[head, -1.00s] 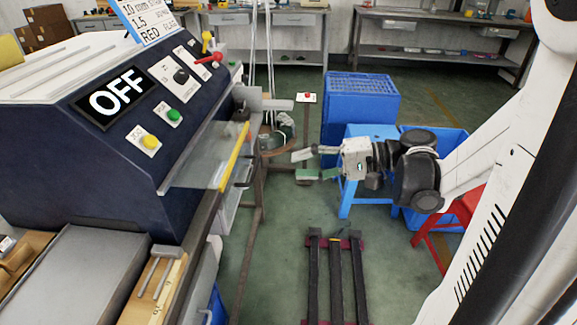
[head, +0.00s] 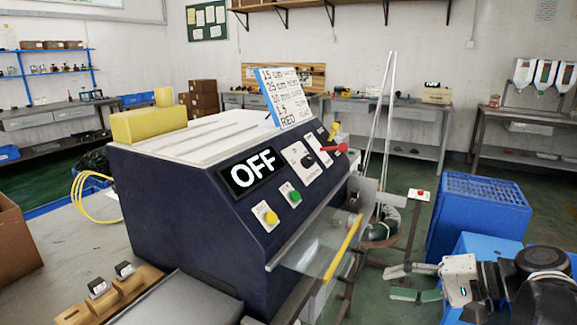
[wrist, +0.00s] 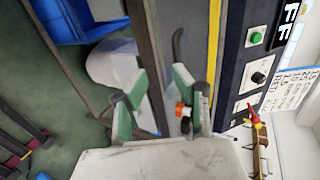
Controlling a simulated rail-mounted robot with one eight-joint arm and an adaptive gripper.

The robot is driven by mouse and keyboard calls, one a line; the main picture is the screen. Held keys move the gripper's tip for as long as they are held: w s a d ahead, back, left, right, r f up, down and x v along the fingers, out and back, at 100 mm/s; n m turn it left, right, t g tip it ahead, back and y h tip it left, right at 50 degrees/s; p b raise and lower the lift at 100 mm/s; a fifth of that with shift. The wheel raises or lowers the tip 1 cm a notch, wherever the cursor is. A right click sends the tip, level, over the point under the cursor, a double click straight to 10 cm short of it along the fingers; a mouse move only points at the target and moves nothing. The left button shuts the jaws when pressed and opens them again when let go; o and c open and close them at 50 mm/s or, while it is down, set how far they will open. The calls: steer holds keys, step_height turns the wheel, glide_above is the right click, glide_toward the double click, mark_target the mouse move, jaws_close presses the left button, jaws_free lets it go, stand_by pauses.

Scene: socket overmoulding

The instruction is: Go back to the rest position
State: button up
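My gripper (head: 402,282) is at the lower right of the head view, to the right of the dark blue machine (head: 190,215) and apart from it. Its two green-tipped fingers are spread with a gap between them. The wrist view also shows my gripper (wrist: 160,100) open, and I see nothing held between the fingers. A small orange and black part (wrist: 184,116) shows by the right finger; I cannot tell its depth. The machine's sign reads OFF (head: 252,172), and its clear guard (head: 318,243) has a yellow edge.
A blue crate (head: 478,215) stands behind my gripper at the right. A red button on a stand (head: 419,194) is behind the gripper. Wooden blocks (head: 115,290) sit at the lower left. Workbenches line the back wall. Green floor shows between machine and crate.

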steer(key=s+a+n+h, duration=0.3)
steer(key=s+n+h, duration=0.3)
steer(key=s+h, duration=0.45)
step_height(320, 180, up, 12)
steer(key=w+p, duration=0.1)
steer(key=p, duration=1.1)
steer(key=shift+t+h+p, duration=0.3)
steer(key=shift+h, duration=0.05)
